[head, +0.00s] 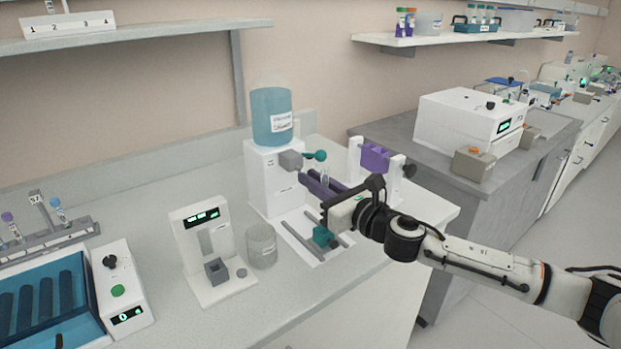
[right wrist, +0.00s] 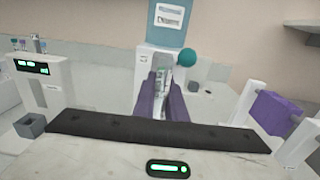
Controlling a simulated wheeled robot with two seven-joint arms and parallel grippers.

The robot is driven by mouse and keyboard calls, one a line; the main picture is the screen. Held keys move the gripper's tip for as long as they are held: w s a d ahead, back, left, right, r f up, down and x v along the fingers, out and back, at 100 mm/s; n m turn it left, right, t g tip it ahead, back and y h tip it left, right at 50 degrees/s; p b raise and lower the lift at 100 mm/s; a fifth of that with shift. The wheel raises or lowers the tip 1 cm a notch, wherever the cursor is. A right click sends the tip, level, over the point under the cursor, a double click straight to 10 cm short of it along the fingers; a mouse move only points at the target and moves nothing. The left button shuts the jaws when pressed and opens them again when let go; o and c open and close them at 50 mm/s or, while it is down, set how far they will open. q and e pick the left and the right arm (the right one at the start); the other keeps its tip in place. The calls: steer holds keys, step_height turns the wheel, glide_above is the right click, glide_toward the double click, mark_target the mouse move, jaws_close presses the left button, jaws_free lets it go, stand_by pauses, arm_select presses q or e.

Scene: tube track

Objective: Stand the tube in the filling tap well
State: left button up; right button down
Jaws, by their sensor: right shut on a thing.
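The filling tap is a white stand (head: 270,180) with a blue bottle (head: 271,115) on top and a grey spout with a teal handle (head: 315,155). A teal block (head: 323,236), perhaps the well, sits between grey rails on the white base below. My right gripper (head: 314,182) reaches in from the right, its purple fingers just below and in front of the spout. In the right wrist view the fingers (right wrist: 164,88) are shut on a clear tube (right wrist: 160,75), mostly hidden between them. It looks roughly upright. My left gripper is not in view.
A glass beaker (head: 261,246) and a white device with a green display (head: 203,250) stand left of the tap. A white stand with a purple block (head: 375,157) is close behind my right gripper. The front of the counter is clear.

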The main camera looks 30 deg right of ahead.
step_height(320, 180, down, 5)
steer(key=b, duration=0.3)
steer(key=shift+r, duration=0.1)
steer(key=shift+s, duration=0.15)
stand_by(0.5)
stand_by(0.4)
steer(key=shift+f, duration=0.3)
steer(key=shift+f, duration=0.2)
steer(key=shift+f+b, duration=0.35)
steer(key=shift+b, duration=0.05)
steer(key=shift+f, duration=0.1)
stand_by(0.5)
